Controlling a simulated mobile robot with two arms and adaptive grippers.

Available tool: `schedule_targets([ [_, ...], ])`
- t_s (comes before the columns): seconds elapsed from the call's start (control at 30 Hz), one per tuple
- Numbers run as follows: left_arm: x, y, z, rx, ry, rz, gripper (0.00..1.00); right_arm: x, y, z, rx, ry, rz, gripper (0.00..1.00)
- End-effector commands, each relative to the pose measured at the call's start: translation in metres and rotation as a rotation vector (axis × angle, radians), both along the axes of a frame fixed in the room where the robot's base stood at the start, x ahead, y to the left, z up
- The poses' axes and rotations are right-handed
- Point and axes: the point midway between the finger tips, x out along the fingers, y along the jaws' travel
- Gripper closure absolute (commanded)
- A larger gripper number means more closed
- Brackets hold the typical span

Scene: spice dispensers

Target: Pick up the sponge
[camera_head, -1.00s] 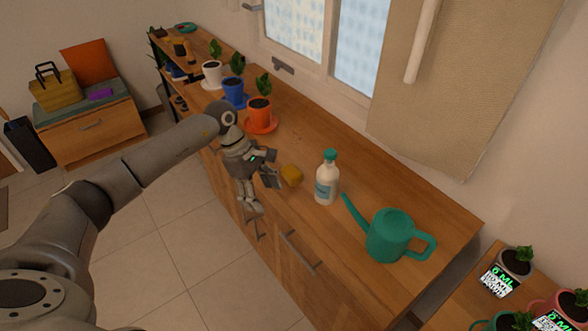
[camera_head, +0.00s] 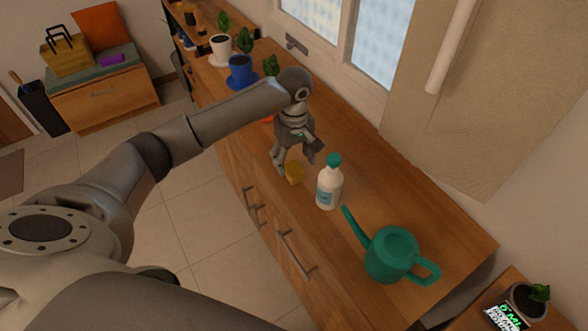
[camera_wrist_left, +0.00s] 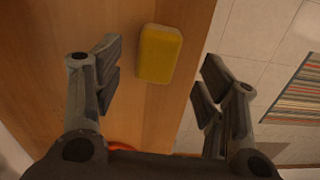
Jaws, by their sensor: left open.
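The yellow sponge (camera_head: 294,172) lies on the wooden counter close to its front edge, left of the white bottle. It also shows in the left wrist view (camera_wrist_left: 159,54), upper middle, between the two fingers and apart from both. My left gripper (camera_head: 295,160) is above the counter at the sponge, pointing down. In the left wrist view the left gripper (camera_wrist_left: 160,85) is open and empty. My right gripper is not in view.
The white bottle with a green cap (camera_head: 329,184) stands just right of the sponge. A green watering can (camera_head: 391,254) is further right. Potted plants, including one in a blue pot (camera_head: 241,71), stand behind my left arm. The wooden counter (camera_head: 420,205) is clear behind the watering can.

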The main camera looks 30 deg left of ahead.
Motion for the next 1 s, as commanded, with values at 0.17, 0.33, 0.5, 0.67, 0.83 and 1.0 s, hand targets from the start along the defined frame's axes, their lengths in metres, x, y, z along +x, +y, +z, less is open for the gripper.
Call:
schedule_targets([
  [0.17, -0.003, -0.004, -0.018, -0.002, 0.005, 0.001, 0.35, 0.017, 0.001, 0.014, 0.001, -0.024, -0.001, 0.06],
  [0.33, -0.002, -0.004, -0.043, -0.001, 0.003, 0.002, 0.35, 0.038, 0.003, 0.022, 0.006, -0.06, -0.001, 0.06],
  [0.5, -0.002, -0.004, -0.052, 0.0, 0.001, 0.001, 0.35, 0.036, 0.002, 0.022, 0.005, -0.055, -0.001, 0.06],
  [0.67, -0.002, -0.004, -0.052, 0.0, 0.0, 0.001, 0.35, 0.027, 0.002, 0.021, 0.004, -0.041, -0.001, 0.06],
  [0.83, -0.002, -0.004, -0.052, 0.0, 0.0, 0.001, 0.57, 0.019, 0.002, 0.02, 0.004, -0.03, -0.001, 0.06],
  [1.0, -0.002, -0.004, -0.052, -0.001, 0.001, 0.001, 0.77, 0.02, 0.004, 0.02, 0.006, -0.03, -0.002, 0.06],
])
